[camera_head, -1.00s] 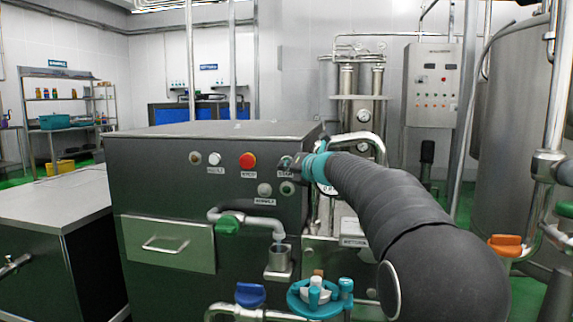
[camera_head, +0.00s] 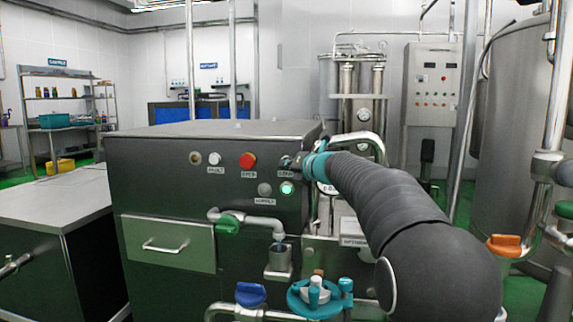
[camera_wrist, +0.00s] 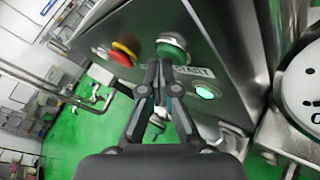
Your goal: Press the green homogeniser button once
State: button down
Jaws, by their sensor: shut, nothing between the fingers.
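The dark grey machine cabinet (camera_head: 170,190) carries a row of controls on its front. The green button (camera_wrist: 172,46) shows in the wrist view just beyond my fingertips, with a label under it. In the head view it is mostly hidden behind my gripper (camera_head: 289,163). My gripper (camera_wrist: 161,72) is shut and empty, its tips at the button's lower edge in the wrist view; I cannot tell whether they touch it. A round lamp (camera_head: 287,188) below the button glows green, and it also shows lit in the wrist view (camera_wrist: 205,91).
A red button (camera_head: 248,160) and a white button (camera_head: 214,158) sit left of my gripper. A grey round knob (camera_head: 265,189) is below. A steel tank (camera_head: 510,130) stands at right.

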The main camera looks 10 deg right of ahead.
jog(key=shift+s, duration=0.1)
jog(key=shift+s+a, duration=0.3)
jog(key=shift+s, duration=0.4)
jog(key=s, duration=0.1)
jog(key=s+a+b, duration=0.1)
jog(key=s, duration=0.2)
jog(key=shift+s+a+b, duration=0.3)
jog(key=shift+s+a, duration=0.05)
jog(key=shift+s, duration=0.05)
dwell(0.7)
